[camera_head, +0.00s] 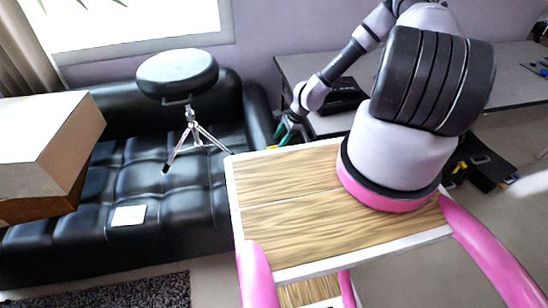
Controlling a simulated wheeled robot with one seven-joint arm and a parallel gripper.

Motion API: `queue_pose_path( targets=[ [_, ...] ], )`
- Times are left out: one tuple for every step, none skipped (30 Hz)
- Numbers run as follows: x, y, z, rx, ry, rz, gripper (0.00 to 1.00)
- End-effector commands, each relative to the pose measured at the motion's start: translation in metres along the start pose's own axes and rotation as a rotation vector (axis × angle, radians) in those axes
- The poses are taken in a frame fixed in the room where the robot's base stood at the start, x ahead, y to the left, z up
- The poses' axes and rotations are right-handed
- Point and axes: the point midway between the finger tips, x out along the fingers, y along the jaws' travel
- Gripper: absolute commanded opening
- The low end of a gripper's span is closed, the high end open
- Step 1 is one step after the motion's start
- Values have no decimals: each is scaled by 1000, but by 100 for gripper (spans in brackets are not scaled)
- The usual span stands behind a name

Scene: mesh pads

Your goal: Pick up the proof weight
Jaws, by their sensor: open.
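I cannot make out a proof weight in the head view. My arm reaches up and then down to the left, and my gripper (282,131) is small and partly hidden at its end, beyond the far edge of the wooden top. The gripper is open. Something small and green-yellow shows close to the fingers, too small to identify. I cannot tell what lies directly under the gripper.
A black sofa (70,218) is at left, with a round black stool (178,75) on a chrome tripod, cardboard boxes (40,135) and a white sheet (128,216). A grey table (300,66) behind my arm bears a black case (343,97). A wooden top (290,225) fills the foreground.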

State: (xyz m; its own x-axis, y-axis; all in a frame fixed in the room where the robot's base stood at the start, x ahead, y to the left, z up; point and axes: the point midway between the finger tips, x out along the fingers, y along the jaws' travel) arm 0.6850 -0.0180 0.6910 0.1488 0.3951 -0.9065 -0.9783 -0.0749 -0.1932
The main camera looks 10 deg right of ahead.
Motion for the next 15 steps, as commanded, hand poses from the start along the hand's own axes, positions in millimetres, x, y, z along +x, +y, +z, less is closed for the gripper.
queue_pose_path(
  targets=[
    [4,0,0,0,-1,1,55],
    [5,0,0,0,-1,1,55],
    [7,0,0,0,-1,1,55],
    [9,0,0,0,-1,0,55],
    [12,0,0,0,-1,0,55],
    [17,0,-1,1,-2,0,55],
    [21,1,-1,1,-3,1,55],
    [26,0,-2,2,-2,1,55],
    [32,0,-3,2,-2,1,55],
    [36,0,-4,1,-2,1,55],
    [41,0,-4,2,-2,1,55],
    [46,0,-4,1,-3,1,55],
    [49,0,-4,0,-3,2,55],
    [52,0,-4,0,-3,2,55],
    [55,0,-4,0,-2,2,55]
  ],
)
